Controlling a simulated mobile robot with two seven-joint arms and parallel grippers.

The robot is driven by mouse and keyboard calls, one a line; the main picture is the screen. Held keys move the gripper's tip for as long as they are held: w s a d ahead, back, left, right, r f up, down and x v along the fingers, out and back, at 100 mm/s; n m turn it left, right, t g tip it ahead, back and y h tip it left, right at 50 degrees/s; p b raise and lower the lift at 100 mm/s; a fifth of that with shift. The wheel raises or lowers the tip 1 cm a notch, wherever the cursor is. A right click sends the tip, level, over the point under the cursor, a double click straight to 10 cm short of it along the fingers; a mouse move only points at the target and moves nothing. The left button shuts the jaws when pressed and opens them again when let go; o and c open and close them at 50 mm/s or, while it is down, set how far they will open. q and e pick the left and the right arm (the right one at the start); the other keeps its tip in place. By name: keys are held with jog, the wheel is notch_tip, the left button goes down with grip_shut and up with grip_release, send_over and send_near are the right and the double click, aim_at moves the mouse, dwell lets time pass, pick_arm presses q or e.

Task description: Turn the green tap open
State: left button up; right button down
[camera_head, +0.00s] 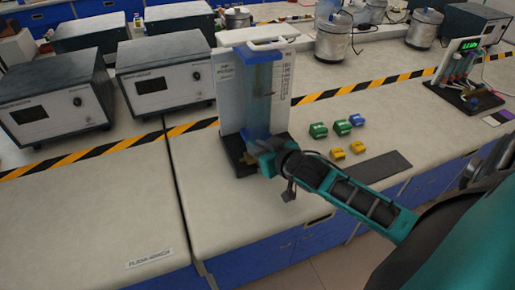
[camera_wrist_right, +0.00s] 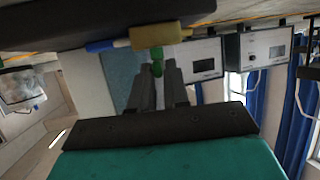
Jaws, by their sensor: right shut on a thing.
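The green tap (camera_wrist_right: 157,66) shows in the wrist view below a tan valve body (camera_wrist_right: 160,35). My right gripper (camera_wrist_right: 159,76) has its two dark fingers on either side of the tap and is shut on it. In the head view my right gripper (camera_head: 259,156) reaches the lower front of a clear column of blue liquid (camera_head: 262,88), which stands in front of a white scaled board (camera_head: 229,92) on a black base (camera_head: 237,157). There the gripper hides the tap. How far the tap is turned I cannot tell. My left gripper is not in view.
Several small green, blue and yellow blocks (camera_head: 342,127) lie right of the column, near a dark flat strip (camera_head: 382,169). Grey instrument boxes (camera_head: 165,75) stand to the left. Yellow-black tape (camera_head: 335,92) crosses behind.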

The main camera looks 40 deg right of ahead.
jog(key=n+y, duration=0.2)
jog(key=shift+d+y, duration=0.3)
jog(key=shift+w+d+n+g+y+b, duration=0.15)
jog(key=shift+n+g+y+b, duration=0.25)
jog(key=shift+n+y, duration=0.45)
jog(key=shift+d+n+g+y+b, duration=0.15)
jog(key=shift+n+g+y+b, duration=0.2)
jog(key=shift+n+y, duration=0.45)
jog(key=shift+w+d+r+n+g+y, duration=0.15)
jog(key=shift+n+g+y, duration=0.3)
jog(key=shift+n+y, duration=0.35)
jog(key=shift+w+d+n+g+y+p, duration=0.1)
jog(key=shift+n+g+y+p, duration=0.4)
jog(key=shift+n+g+y, duration=0.7)
jog(key=shift+w+d+n+g+y, duration=0.15)
jog(key=shift+n+g+y, duration=0.3)
jog(key=shift+n+g, duration=0.25)
jog(key=shift+w+n+g+y+b, duration=0.1)
jog(key=shift+n+g+y+b, duration=0.55)
jog(key=shift+n+g, duration=0.65)
jog(key=shift+n+y, duration=0.25)
